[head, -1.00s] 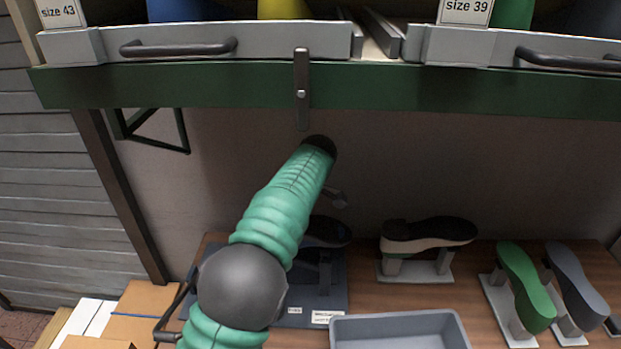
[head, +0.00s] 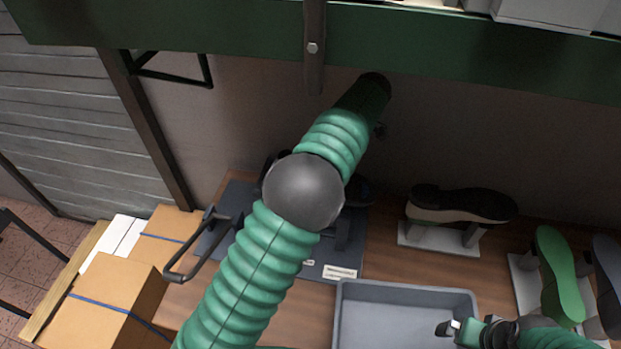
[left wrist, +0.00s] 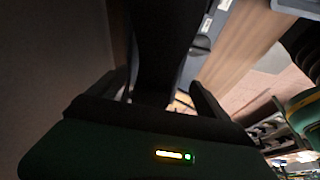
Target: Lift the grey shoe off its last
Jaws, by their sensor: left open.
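A dark shoe on a stand (head: 355,192) sits on the dark blue mat (head: 238,205) in the head view, mostly hidden behind my left arm. Another slate-grey shoe (head: 607,268) rests sole up on a stand at the right edge, cut off by the frame. I cannot tell from its visible part which shade the hidden shoe has. In the left wrist view my left gripper (left wrist: 160,82) is open, and a long dark shape (left wrist: 165,40) stands between its fingers; contact is unclear. The head view hides this gripper. My right gripper (head: 449,328) is over the grey bin, its jaws too small to judge.
A grey bin (head: 345,318) stands in front of the mat. A black shoe with a pale side (head: 460,205) and a green shoe (head: 557,275) stand on stands to the right. Cardboard boxes (head: 110,290) are at left. A green beam (head: 200,35) crosses above.

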